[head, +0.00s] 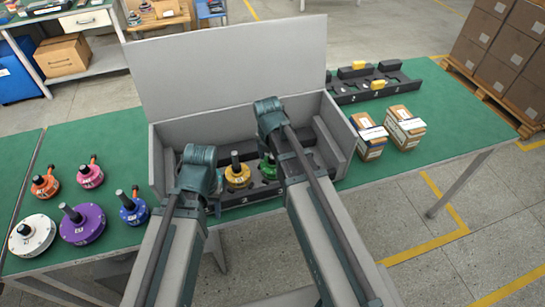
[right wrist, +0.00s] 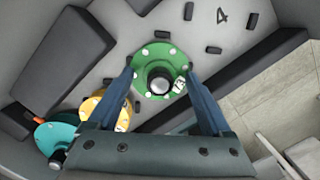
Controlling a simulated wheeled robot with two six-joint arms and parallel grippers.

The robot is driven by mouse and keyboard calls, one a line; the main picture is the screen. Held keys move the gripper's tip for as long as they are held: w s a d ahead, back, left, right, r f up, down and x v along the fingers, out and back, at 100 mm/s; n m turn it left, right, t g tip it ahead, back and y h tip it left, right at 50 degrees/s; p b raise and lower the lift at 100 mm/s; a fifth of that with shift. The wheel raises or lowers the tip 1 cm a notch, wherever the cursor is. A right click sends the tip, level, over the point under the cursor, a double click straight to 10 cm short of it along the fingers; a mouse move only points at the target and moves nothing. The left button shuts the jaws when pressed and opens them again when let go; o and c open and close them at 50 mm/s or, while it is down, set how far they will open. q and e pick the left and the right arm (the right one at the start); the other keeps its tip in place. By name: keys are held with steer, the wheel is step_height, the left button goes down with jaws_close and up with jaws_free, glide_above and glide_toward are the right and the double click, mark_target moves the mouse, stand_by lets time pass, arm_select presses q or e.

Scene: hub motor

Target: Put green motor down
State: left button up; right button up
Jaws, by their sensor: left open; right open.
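The green motor (head: 267,166) is in the open grey box (head: 157,160), mostly hidden behind my right arm in the head view. In the right wrist view the green motor (right wrist: 152,55) lies on the box insert, shaft toward the camera. My right gripper (right wrist: 159,72) is open, with one finger on each side of the motor and no clear grip. I cannot tell whether the fingers touch it. My left gripper (head: 212,188) is open at the box's left part, its fingers largely hidden by my own wrist.
A yellow motor (head: 237,176) and a teal motor (right wrist: 52,134) are also in the box. Several motors, including a purple one (head: 82,224), stand on the green table to the left. Two small cartons (head: 404,128) and a black tray (head: 405,82) lie to the right.

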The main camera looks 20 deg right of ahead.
mark_target(271, 165)
steer(key=shift+r, duration=0.15)
step_height(271, 165, up, 12)
steer(key=s+a+p, duration=0.1)
steer(key=p, duration=1.1)
steer(key=s+a+m, duration=0.4)
steer(key=s+m, duration=0.2)
steer(key=m, duration=0.5)
steer(key=s+a+m+g, duration=0.1)
steer(key=s+a+m, duration=0.4)
steer(key=m, duration=0.7)
steer(key=shift+s+a+m, duration=0.25)
steer(key=shift+s+m, duration=0.05)
steer(key=shift+s, duration=0.85)
